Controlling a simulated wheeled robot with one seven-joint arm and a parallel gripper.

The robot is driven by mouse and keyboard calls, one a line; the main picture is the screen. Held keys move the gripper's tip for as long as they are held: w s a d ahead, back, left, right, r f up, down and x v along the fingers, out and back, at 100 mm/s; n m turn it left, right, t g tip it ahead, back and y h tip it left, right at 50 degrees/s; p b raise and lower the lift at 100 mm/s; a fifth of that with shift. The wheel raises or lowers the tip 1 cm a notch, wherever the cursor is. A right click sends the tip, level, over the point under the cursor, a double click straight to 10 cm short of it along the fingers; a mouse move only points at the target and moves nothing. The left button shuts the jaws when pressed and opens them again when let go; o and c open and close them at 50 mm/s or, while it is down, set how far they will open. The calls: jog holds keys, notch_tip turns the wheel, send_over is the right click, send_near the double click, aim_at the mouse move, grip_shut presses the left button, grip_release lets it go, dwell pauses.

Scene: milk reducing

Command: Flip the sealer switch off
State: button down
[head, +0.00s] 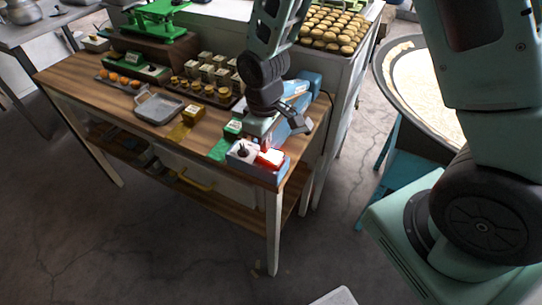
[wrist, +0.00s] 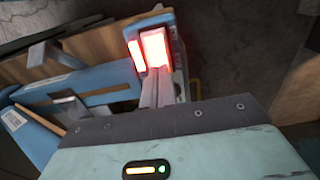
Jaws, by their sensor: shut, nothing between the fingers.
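The blue sealer (head: 270,177) sits at the right front corner of the wooden table. Its red switch (head: 271,157) is on its top, and it glows bright red in the wrist view (wrist: 155,48). A dark knob (head: 242,150) stands left of the switch on a pale panel. My gripper (wrist: 158,75) is shut and empty, with its fingers pointing at the switch. The fingertips are right at the switch's near edge; I cannot tell whether they touch it. In the head view my wrist is just above and behind the sealer's front end, partly covering the sealer body.
A large round pan (head: 420,85) stands to the right. The floor in front is mostly clear.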

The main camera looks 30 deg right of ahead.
jog(key=shift+f+b, duration=0.55)
jog(key=shift+f, duration=0.25)
dwell(0.4)
jog(key=shift+r+p, duration=2.95)
jog(key=shift+r, duration=0.65)
jog(key=s+a+r+b, duration=0.2)
jog(key=s+a+b, duration=0.1)
jog(key=s, duration=0.7)
jog(key=s+a+r+b, duration=0.3)
jog(key=s+b, duration=0.3)
jog(key=s, duration=0.4)
jog(key=shift+a+n+y, duration=0.15)
jog(key=shift+n+y, duration=0.15)
